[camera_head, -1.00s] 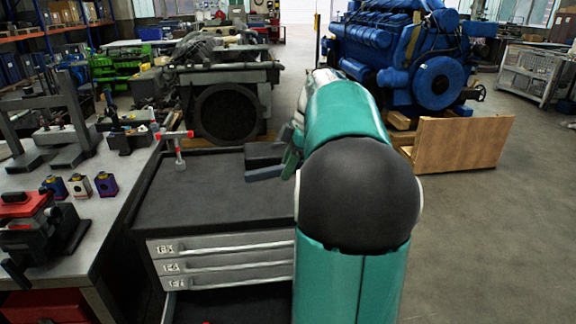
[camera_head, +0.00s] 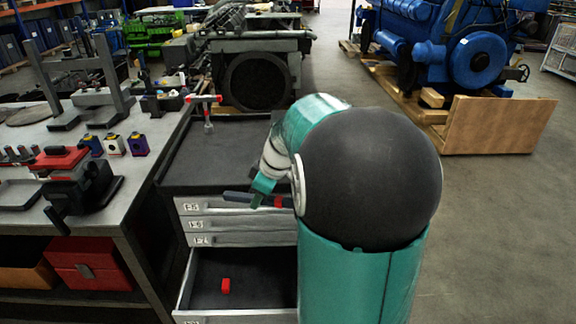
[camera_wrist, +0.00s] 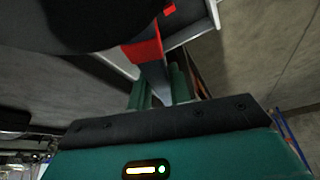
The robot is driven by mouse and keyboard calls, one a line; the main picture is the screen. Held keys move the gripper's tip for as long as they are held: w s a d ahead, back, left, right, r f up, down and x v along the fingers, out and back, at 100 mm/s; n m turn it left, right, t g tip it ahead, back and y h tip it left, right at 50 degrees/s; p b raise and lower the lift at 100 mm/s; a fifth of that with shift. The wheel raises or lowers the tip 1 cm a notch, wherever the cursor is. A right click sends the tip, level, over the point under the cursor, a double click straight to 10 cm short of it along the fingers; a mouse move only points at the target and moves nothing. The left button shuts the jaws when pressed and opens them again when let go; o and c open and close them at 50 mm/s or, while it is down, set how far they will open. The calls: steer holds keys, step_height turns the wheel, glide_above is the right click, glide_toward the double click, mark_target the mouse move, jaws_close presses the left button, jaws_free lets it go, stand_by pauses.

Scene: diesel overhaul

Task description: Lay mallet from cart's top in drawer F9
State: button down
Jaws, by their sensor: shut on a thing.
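My gripper (camera_head: 264,192) is shut on the mallet, over the front edge of the cart's top (camera_head: 225,150). The mallet shows as a dark bar (camera_head: 238,197) with a red part at its right; my arm hides the rest. In the wrist view, a red block and a grey shaft (camera_wrist: 153,78) show by the fingers (camera_wrist: 160,92). Below several closed drawers, one drawer (camera_head: 188,285) stands open, with a small red block (camera_head: 225,286) on its dark floor. Its label is cut off, so I cannot read its number. My arm hides its right side.
A T-shaped tool with red ends (camera_head: 205,104) stands at the cart's back left. A workbench (camera_head: 120,200) with a vise (camera_head: 75,180) and small blocks adjoins on the left. A blue engine (camera_head: 440,50) and wooden board (camera_head: 497,125) stand back right; floor at right is clear.

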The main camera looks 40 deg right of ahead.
steer(key=w+a+f+m+h, duration=0.1)
steer(key=w+a+f+m, duration=0.2)
steer(key=a+f, duration=0.7)
steer(key=w+a+f+m+h, duration=0.1)
steer(key=w+a+f+m, duration=0.2)
steer(key=w+a+f, duration=0.4)
steer(key=a+f, duration=0.4)
steer(key=f, duration=0.4)
steer(key=shift+w+t, duration=0.3)
steer(key=shift+w, duration=0.05)
steer(key=shift+a, duration=0.1)
